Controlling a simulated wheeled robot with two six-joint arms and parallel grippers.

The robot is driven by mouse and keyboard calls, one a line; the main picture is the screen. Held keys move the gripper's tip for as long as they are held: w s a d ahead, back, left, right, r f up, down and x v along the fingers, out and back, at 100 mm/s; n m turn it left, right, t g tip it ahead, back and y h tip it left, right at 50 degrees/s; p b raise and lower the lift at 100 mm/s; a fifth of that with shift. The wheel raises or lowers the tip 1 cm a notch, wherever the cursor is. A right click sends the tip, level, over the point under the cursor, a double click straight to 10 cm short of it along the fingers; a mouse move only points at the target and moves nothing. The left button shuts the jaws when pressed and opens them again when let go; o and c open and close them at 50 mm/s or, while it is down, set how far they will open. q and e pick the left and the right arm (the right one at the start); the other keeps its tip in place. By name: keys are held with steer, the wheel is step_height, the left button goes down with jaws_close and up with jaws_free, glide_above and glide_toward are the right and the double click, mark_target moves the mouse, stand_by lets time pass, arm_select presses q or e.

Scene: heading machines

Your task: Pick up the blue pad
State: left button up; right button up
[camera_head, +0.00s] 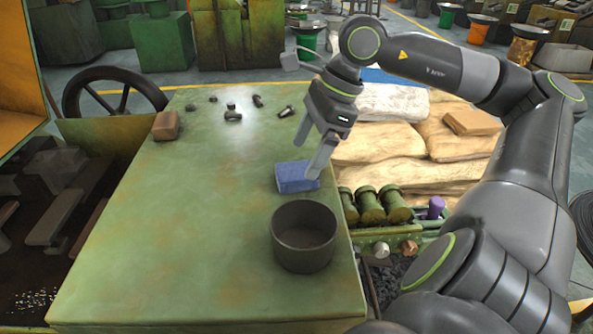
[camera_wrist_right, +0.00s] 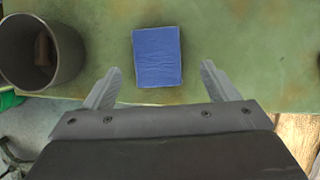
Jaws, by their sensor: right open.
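The blue pad (camera_head: 297,177) lies flat on the green machine top (camera_head: 190,230), near its right edge. In the right wrist view the blue pad (camera_wrist_right: 157,57) sits ahead of the fingertips, about centred between them. My right gripper (camera_head: 312,150) hangs over the pad from the right, fingers pointing down. The right wrist view shows its two fingers (camera_wrist_right: 160,80) spread apart with nothing between them. One finger covers a little of the pad's right end in the head view. My left gripper is in neither view.
A dark round pot (camera_head: 303,236) stands close in front of the pad; it also shows in the right wrist view (camera_wrist_right: 40,52). A brown block (camera_head: 166,126) and several dark bolts (camera_head: 233,113) lie at the back. The top's left and front are clear.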

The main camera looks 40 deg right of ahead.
mark_target(298, 170)
steer(key=shift+p+x, duration=0.3)
steer(key=shift+x, duration=1.75)
steer(key=shift+s+a, duration=0.1)
steer(key=shift+a, duration=0.05)
steer(key=c, duration=1.1)
steer(key=shift+o, duration=0.2)
step_height(298, 170, up, 10)
steer(key=shift+p, duration=0.4)
